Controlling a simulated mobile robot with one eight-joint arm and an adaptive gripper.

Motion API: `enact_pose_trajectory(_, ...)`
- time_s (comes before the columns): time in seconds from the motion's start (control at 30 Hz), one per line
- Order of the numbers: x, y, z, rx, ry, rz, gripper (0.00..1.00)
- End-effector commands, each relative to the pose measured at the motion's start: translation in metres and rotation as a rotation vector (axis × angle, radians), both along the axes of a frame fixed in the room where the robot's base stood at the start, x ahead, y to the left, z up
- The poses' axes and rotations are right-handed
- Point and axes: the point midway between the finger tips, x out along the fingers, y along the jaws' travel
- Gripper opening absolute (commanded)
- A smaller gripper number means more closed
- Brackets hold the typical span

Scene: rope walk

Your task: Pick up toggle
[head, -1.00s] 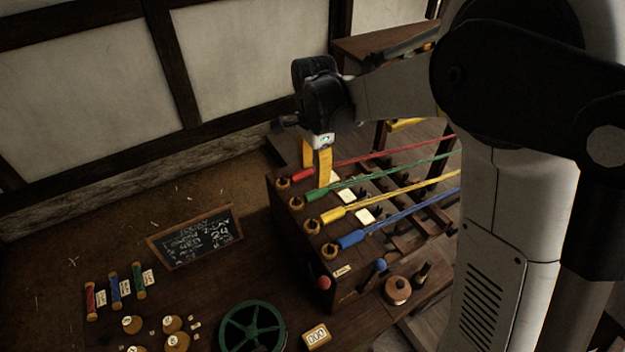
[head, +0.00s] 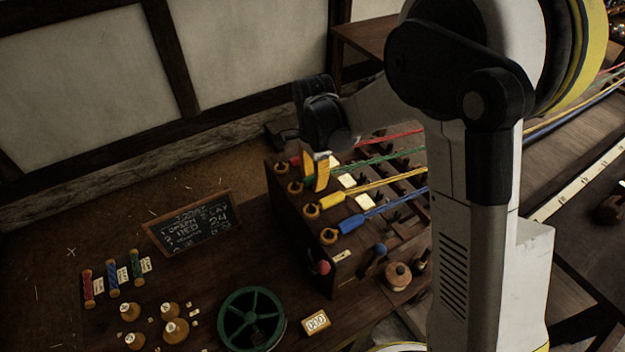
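Short wooden pieces wound in red (head: 88,288), blue (head: 112,278) and green (head: 134,266) lie on the bench at the lower left, with paper tags beside them. I cannot tell whether one of them is the toggle. My gripper (head: 314,170) is far from them, pointing down over the rope block. Its two yellow fingers look apart with a narrow gap, and I see nothing held. They cover part of the green strand's end (head: 311,187) and sit close to the red one; contact cannot be told.
The block (head: 292,232) carries red, green, yellow and blue strands on wooden knobs. A chalkboard (head: 190,226), a green wheel (head: 251,318), several wooden weights and a small counter (head: 316,321) stand on the bench. Bare bench lies between the chalkboard and the block.

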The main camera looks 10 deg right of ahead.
Motion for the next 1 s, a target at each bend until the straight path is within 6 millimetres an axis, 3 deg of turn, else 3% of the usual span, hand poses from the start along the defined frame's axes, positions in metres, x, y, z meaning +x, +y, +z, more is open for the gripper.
enact_pose_trajectory(0.03,0.0,0.0,0.0,0.0,0.0,0.0,0.1)
enact_pose_trajectory(0.07,0.0,0.0,0.0,0.0,0.0,0.0,0.01)
enact_pose_trajectory(0.1,0.0,0.0,0.0,0.0,0.0,0.0,0.0)
enact_pose_trajectory(0.53,0.0,0.0,0.004,0.0,0.0,0.0,0.0)
enact_pose_trajectory(0.67,0.0,0.0,0.017,0.0,0.0,0.0,0.0)
enact_pose_trajectory(0.8,0.0,0.0,0.043,0.0,0.001,0.0,0.0)
enact_pose_trajectory(1.0,-0.013,-0.042,0.068,0.0,0.001,-0.005,0.0)
